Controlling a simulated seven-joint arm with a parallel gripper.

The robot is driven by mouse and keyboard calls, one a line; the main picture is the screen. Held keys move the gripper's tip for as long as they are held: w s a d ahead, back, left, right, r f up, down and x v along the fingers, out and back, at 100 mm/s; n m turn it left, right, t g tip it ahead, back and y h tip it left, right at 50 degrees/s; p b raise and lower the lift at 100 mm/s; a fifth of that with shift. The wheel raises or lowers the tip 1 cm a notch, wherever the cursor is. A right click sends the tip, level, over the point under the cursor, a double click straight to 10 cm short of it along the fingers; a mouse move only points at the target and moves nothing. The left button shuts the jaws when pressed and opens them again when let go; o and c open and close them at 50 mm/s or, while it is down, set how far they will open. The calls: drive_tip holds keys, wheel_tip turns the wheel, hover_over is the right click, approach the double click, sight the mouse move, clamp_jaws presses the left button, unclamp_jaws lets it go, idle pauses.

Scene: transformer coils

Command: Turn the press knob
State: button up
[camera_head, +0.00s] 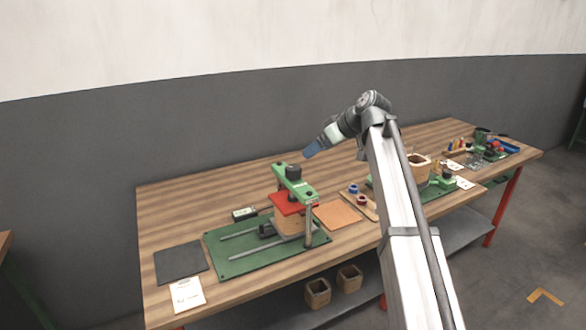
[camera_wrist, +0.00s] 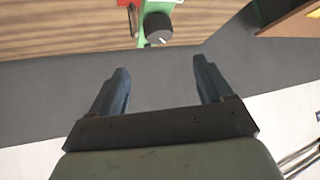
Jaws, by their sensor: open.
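The press (camera_head: 292,187) stands on a green base plate (camera_head: 232,265) on the wooden bench. Its green top beam lies over a red plate (camera_head: 290,207) and a wooden block (camera_head: 290,224). A dark round knob (camera_head: 293,172) sits on the beam. In the wrist view the knob (camera_wrist: 158,28) shows a white mark on its face and lies beyond the fingertips, roughly centred between them. My gripper (camera_head: 311,150) is above and to the right of the press, apart from the knob. In the wrist view my gripper (camera_wrist: 160,66) is open with nothing between its blue fingers.
A dark mat (camera_head: 181,262) and a white paper (camera_head: 187,294) lie left of the press. A small dark box (camera_head: 244,213) is behind it, and an orange-brown pad (camera_head: 337,215) is to its right. Blue and red spools (camera_head: 357,193) stand farther right. My arm hides part of the bench.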

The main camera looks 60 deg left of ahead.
sight(293, 167)
drive_tip(key=shift+n, duration=0.4)
drive_tip(key=x, duration=1.4)
drive_tip(key=shift+d, duration=0.1)
drive_tip(key=shift+c, duration=0.3)
drive_tip(key=c, duration=0.9)
